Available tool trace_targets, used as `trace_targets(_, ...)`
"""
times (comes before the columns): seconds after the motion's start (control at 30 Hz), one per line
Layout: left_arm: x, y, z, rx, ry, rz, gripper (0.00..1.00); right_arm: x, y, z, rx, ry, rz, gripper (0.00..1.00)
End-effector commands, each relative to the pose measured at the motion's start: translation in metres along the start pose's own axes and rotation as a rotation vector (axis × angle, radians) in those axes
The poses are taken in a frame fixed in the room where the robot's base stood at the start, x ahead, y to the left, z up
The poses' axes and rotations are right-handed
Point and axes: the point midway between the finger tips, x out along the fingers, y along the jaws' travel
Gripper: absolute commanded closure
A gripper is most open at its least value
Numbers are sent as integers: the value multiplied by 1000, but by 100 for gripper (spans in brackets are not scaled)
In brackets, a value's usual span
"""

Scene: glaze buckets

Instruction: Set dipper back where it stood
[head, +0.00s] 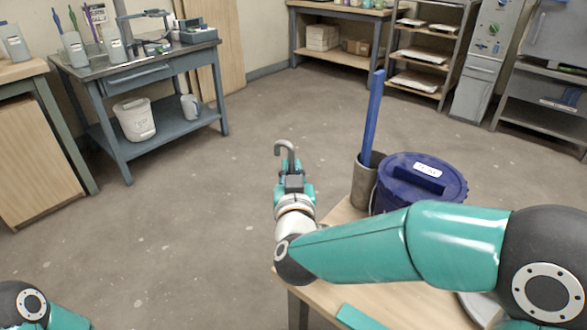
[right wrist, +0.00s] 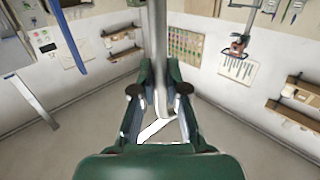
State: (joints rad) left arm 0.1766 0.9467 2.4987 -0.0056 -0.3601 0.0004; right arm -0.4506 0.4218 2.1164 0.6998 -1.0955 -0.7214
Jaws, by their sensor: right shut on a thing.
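The dipper (head: 290,149) shows in the head view as a grey handle with a hooked top, standing above my right gripper (head: 294,183). That gripper is shut on the handle, out past the far left edge of the near table (head: 350,212). In the right wrist view the dipper's grey handle (right wrist: 157,45) runs between the fingers of my right gripper (right wrist: 157,92). The dipper's lower end is hidden. My left gripper is out of view; only part of that arm shows at the bottom left.
On the near table, a grey cylindrical holder (head: 364,188) with a tall blue stick (head: 374,115) stands beside a blue lidded bucket (head: 425,185), close right of my gripper. A blue-grey workbench (head: 150,80) with a white bucket (head: 134,120) stands far left. Open floor lies between.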

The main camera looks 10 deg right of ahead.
Motion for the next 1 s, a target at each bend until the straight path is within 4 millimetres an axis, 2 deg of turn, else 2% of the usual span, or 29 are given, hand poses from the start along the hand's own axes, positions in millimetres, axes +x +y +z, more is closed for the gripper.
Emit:
trace_targets(0.37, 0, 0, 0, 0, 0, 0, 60, 0, 0, 0, 0, 2, 0, 100)
trace_targets(0.8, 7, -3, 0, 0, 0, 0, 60, 0, 0, 9, -1, 2, 0, 100)
trace_targets(0.83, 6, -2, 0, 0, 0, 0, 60, 0, 0, 8, -1, 2, 0, 84)
trace_targets(1.0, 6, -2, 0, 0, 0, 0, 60, 0, 0, 8, 0, 1, 1, 58)
